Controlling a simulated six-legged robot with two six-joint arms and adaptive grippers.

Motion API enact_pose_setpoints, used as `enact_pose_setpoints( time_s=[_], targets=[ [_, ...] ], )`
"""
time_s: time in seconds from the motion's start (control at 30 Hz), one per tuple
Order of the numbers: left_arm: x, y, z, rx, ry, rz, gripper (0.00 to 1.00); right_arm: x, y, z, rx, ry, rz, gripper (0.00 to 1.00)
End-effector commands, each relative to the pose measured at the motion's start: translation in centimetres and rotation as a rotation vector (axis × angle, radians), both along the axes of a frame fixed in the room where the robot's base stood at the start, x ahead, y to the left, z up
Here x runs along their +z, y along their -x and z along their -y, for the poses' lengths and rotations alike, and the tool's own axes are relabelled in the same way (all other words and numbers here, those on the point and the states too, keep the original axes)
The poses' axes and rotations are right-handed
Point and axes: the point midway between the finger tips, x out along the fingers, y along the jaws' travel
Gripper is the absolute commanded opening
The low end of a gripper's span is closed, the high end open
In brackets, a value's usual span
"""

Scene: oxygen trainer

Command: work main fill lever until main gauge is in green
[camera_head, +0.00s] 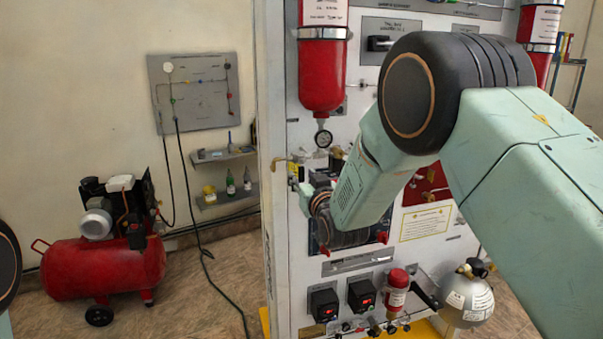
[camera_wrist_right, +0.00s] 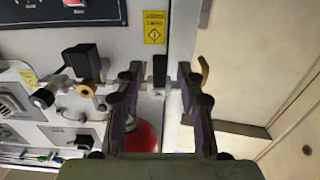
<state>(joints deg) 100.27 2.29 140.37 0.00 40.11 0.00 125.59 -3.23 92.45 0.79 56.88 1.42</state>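My right arm reaches in from the right in the head view, and its wrist is in front of the white panel; the wrist hides most of the gripper there. In the right wrist view my right gripper (camera_wrist_right: 160,72) has its two dark fingers apart. A short black upright piece, possibly the main fill lever (camera_wrist_right: 160,65), shows between the fingertips, with gaps on both sides. A round gauge (camera_head: 323,139) sits below the left red cylinder; its needle is too small to read, and I cannot tell whether it is the main gauge. My left gripper is out of view.
A red cylinder (camera_head: 323,70) hangs on the panel. A brass-and-black valve (camera_wrist_right: 88,90) sticks out left of the fingers, and a red rounded part (camera_wrist_right: 140,137) shows low between them. A red compressor (camera_head: 105,265) stands on the floor at left, with open floor between it and the panel.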

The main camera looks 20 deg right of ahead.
Motion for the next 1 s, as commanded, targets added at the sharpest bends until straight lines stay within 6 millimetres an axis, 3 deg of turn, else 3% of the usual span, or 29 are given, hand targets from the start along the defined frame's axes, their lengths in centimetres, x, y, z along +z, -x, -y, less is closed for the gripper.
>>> enact_pose_setpoints(
  time_s=[0.23, 0.6, 1.0],
  targets=[
    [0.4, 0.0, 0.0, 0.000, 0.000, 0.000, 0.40, 0.0, -1.9, -0.1, 0.000, 0.000, 0.000, 0.38],
    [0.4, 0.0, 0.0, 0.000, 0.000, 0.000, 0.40, 0.0, -2.3, -0.1, 0.000, 0.000, -0.001, 0.38],
    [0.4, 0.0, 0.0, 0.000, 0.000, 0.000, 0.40, 0.0, -2.3, -0.1, 0.000, -0.001, 0.000, 0.05]
  ],
)
